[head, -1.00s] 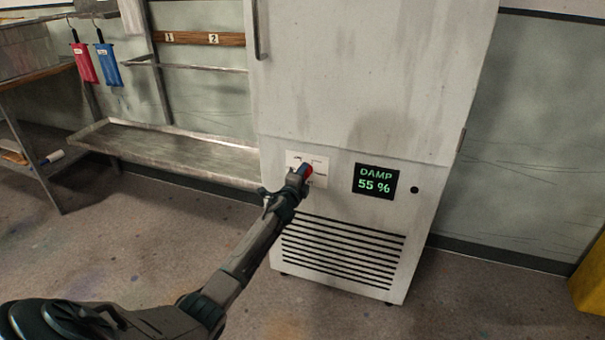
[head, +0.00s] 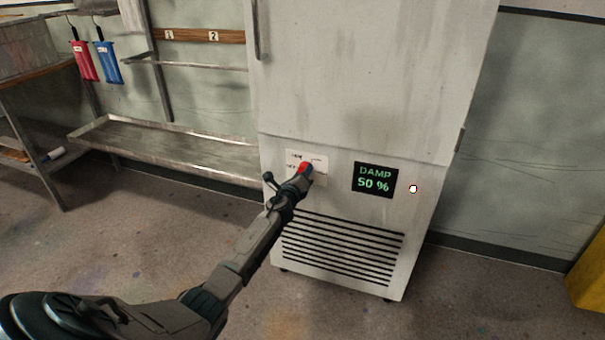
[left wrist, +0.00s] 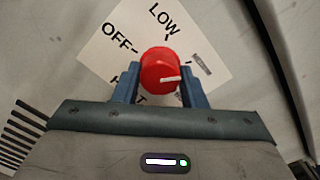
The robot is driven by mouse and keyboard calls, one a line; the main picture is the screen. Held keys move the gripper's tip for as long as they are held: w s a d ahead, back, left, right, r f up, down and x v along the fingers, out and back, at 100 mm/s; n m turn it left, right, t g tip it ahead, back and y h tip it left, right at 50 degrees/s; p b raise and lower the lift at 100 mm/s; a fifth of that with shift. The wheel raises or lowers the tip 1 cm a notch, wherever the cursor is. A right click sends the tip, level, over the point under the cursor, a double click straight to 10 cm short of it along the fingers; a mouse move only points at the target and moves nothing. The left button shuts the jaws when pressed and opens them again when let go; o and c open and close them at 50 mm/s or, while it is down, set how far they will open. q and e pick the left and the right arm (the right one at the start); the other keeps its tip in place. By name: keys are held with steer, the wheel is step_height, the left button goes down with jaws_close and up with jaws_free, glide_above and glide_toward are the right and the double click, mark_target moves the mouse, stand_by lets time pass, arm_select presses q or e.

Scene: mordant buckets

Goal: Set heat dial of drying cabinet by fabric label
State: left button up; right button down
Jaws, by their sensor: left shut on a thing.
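The drying cabinet (head: 360,100) stands in the middle of the head view, its door shut. The red heat dial (left wrist: 158,66) sits on a white plate (left wrist: 103,57) reading OFF and LOW, with other lettering partly hidden. The dial's white pointer line points right in the left wrist view, away from OFF. My left gripper (head: 303,171) is shut on the dial, its blue fingers on either side of it (left wrist: 160,88). The cabinet display (head: 374,180) reads DAMP 50 %, and a round lamp (head: 413,189) beside it is lit white. I see no readable fabric label. My right gripper is out of view.
A red (head: 83,60) and a blue (head: 108,62) cloth-like piece hang at the upper left. A numbered wooden rail (head: 200,36) is above a metal trough (head: 165,150). A yellow object (head: 590,280) stands at the right edge. The floor around the cabinet is clear.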

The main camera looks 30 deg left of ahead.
arm_select(q)
steer(key=shift+f, duration=0.1)
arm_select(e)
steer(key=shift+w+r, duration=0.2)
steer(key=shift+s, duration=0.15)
arm_select(q)
steer(key=o, duration=1)
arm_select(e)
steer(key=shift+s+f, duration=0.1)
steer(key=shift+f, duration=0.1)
arm_select(q)
steer(key=shift+s, duration=0.15)
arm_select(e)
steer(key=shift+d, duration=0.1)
arm_select(q)
steer(key=shift+p+v, duration=1.4)
steer(key=shift+v, duration=3.9)
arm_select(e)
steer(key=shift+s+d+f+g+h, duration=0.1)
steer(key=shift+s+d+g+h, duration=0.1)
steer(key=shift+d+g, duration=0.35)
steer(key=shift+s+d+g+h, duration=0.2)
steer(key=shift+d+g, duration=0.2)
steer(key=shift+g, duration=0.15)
arm_select(q)
steer(key=shift+d, duration=0.1)
